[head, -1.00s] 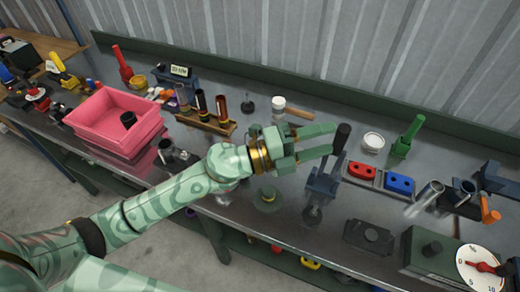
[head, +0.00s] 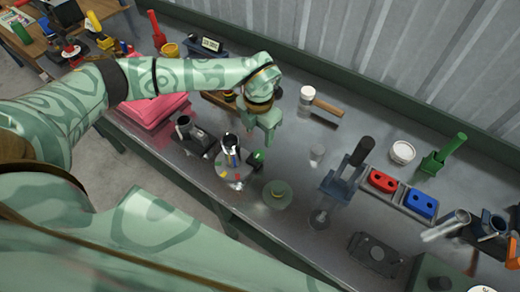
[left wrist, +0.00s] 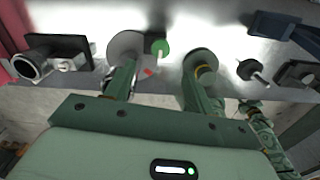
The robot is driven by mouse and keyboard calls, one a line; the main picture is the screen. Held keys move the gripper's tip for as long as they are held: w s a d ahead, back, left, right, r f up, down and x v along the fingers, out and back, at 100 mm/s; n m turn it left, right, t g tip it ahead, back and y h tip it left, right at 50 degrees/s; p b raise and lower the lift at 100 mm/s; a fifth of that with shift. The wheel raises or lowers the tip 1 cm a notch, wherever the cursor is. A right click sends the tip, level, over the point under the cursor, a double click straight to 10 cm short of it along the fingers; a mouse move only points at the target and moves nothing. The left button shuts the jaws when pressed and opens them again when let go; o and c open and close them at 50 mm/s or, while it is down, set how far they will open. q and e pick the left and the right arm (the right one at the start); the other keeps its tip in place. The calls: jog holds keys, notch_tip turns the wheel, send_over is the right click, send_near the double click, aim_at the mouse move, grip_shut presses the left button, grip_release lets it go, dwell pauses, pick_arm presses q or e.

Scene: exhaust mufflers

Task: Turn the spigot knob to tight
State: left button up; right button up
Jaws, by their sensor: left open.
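A steel cylinder (head: 231,150) stands on a round pale plate with yellow, red and green marks (head: 226,178), and a green-ended knob (head: 258,157) sits beside it. This looks like the spigot, but I cannot read any lettering. In the left wrist view the green knob end (left wrist: 160,47) shows between the fingers, beside the grey disc (left wrist: 125,44). My left gripper (head: 262,130) is open and empty, pointing down above the bench behind the knob, apart from it. My patterned right arm shows at the right of the left wrist view; its fingers are unclear.
A tube on a black base (head: 186,127) stands to the left.

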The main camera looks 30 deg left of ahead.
aim_at(259, 154)
pick_arm(q)
notch_tip(259, 154, down, 9)
jog(key=shift+f+b, duration=0.2)
jog(key=shift+b, duration=0.2)
jog(key=c, duration=1)
